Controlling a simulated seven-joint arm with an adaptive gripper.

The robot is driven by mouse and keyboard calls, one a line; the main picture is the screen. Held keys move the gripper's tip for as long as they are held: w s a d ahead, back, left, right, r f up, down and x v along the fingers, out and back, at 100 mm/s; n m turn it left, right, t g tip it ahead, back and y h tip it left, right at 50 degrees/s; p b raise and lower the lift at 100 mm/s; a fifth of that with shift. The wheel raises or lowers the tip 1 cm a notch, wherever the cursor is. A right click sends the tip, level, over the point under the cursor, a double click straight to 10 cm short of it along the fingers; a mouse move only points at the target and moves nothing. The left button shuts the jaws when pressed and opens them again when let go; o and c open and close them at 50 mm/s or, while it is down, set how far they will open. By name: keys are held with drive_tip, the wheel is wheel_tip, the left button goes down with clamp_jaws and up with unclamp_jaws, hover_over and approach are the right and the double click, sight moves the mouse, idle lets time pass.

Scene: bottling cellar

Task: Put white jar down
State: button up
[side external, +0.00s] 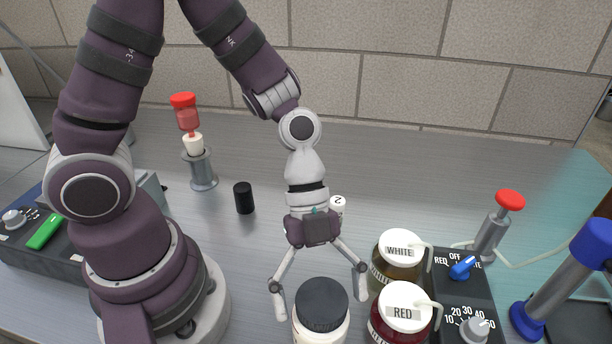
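A white jar with a black lid (321,305) stands upright at the bottom of the side external view. The frame edge cuts off its lower part, so I cannot see what it rests on. My gripper (321,298) points down with its two fingers spread wide, one to the left and one to the right of the jar. Gaps show between the fingers and the jar, and I see no contact. A jar with a white lid labelled WHITE (399,262) stands to the right, near my right finger.
A jar labelled RED (401,317) stands beside it, then a dial panel (462,290) and a red-topped pump (497,225). Behind are a small white cylinder (337,205), a black cylinder (244,198) and a red-capped vial (188,118) over a metal holder. The back of the counter is clear.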

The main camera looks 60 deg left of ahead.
drive_tip(key=a+r+n+t+y, duration=0.6)
drive_tip(key=a+r+n, duration=0.7)
drive_tip(key=n, duration=0.9)
drive_tip(key=shift+w+a+t, duration=0.45)
drive_tip(key=shift+a+t, duration=0.1)
drive_tip(key=shift+t, duration=0.35)
